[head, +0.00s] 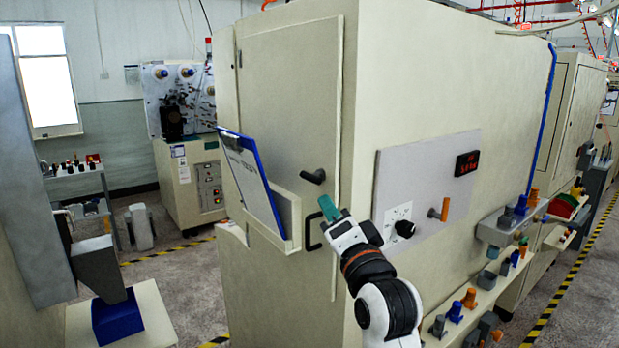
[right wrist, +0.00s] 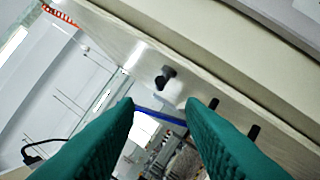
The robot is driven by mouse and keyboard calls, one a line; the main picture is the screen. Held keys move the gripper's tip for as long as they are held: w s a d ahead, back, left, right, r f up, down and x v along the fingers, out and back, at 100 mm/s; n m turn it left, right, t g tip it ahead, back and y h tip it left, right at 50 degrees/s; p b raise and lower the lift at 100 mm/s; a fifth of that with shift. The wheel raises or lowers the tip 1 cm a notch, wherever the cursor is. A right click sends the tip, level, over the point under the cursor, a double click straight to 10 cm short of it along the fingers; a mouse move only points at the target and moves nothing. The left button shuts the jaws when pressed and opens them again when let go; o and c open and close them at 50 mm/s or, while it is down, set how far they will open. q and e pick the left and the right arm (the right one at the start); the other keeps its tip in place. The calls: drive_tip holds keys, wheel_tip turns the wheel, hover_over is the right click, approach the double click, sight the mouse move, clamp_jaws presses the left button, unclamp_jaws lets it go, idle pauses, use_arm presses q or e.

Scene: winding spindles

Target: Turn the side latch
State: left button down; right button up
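A black side latch handle (head: 313,177) sits on the narrow side door of the beige cabinet (head: 290,100). In the right wrist view a dark handle that looks like this latch (right wrist: 165,76) shows just beyond the gap between my fingertips. My right gripper (head: 329,207), with teal fingers, is below and slightly right of the latch in the head view, apart from it. In the wrist view the right gripper (right wrist: 160,103) has its fingers spread with nothing between them. My left gripper is not in view.
A black pull handle (head: 312,232) is below the latch, close to my right gripper. A clipboard (head: 250,172) in a beige holder (head: 288,222) juts out left of the latch. The front panel (head: 425,165) carries an orange lever (head: 440,210) and a black knob (head: 404,229).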

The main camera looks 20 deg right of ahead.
sight(314, 180)
drive_tip(key=p+x, duration=0.4)
drive_tip(key=x, duration=0.5)
drive_tip(key=shift+w+r, duration=0.2)
drive_tip(key=shift+w, duration=0.05)
drive_tip(key=shift+w+f+p, duration=0.1)
drive_tip(key=shift+w+p, duration=0.3)
drive_tip(key=shift+w, duration=0.15)
drive_tip(key=shift+c, duration=0.9)
clamp_jaws()
